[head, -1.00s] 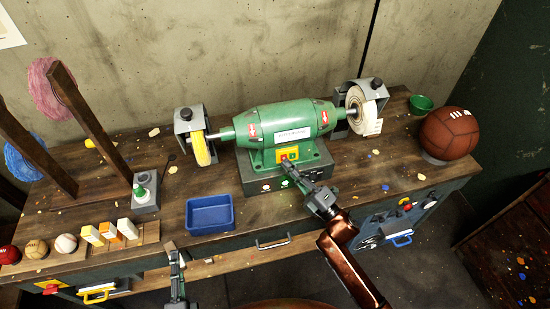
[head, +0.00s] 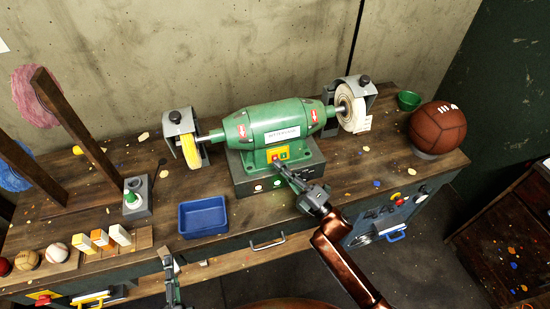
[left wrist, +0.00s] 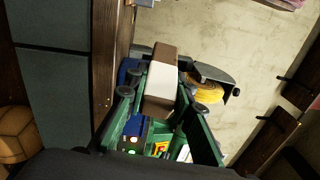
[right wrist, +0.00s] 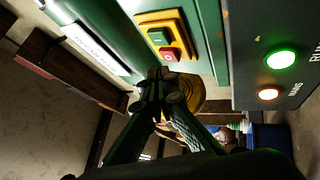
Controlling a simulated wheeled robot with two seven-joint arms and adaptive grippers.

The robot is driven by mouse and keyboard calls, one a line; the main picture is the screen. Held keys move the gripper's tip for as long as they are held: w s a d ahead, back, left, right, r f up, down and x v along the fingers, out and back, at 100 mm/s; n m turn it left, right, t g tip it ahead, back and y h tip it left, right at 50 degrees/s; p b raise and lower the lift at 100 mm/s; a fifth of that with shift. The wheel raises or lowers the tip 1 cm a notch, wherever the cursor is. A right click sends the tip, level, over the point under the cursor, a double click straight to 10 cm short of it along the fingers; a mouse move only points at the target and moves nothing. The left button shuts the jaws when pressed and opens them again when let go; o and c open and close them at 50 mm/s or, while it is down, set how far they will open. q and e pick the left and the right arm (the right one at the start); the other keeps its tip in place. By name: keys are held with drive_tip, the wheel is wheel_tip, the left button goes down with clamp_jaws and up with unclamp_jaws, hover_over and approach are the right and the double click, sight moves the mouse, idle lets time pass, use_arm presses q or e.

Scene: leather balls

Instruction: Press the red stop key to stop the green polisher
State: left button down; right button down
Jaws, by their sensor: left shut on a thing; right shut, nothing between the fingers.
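The green polisher (head: 275,125) stands on the bench with a yellow wheel (head: 191,152) on the left and a white wheel (head: 350,108) on the right. Its yellow key plate (right wrist: 150,22) carries a green key (right wrist: 157,37) and a red stop key (right wrist: 170,55). My right gripper (right wrist: 166,84) is shut and empty, its fingertips close to the red key; I cannot tell whether they touch. It also shows before the plate in the head view (head: 279,168). My left gripper (head: 168,262) is shut on a brown-and-white block (left wrist: 162,80), low at the bench's front edge.
The green lamp (right wrist: 281,59) and the orange-white lamp (right wrist: 268,94) are lit. A blue tray (head: 203,233) lies left of the polisher base. A brown ball (head: 437,128) sits at the right end, near a green bowl (head: 409,100). Several bars stand front left.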

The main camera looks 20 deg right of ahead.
drive_tip(key=shift+w, duration=0.1)
use_arm(q)
drive_tip(key=shift+f, duration=0.1)
use_arm(e)
drive_tip(key=shift+w+f, duration=0.1)
drive_tip(key=shift+w, duration=0.2)
use_arm(q)
drive_tip(key=shift+f, duration=0.1)
use_arm(e)
drive_tip(key=shift+w+f, duration=0.1)
drive_tip(key=shift+w, duration=0.3)
idle(0.5)
drive_tip(key=shift+s, duration=0.1)
use_arm(q)
drive_tip(key=shift+r, duration=0.55)
use_arm(e)
drive_tip(key=shift+s+r, duration=0.2)
drive_tip(key=shift+s, duration=0.55)
use_arm(q)
drive_tip(key=shift+p, duration=0.3)
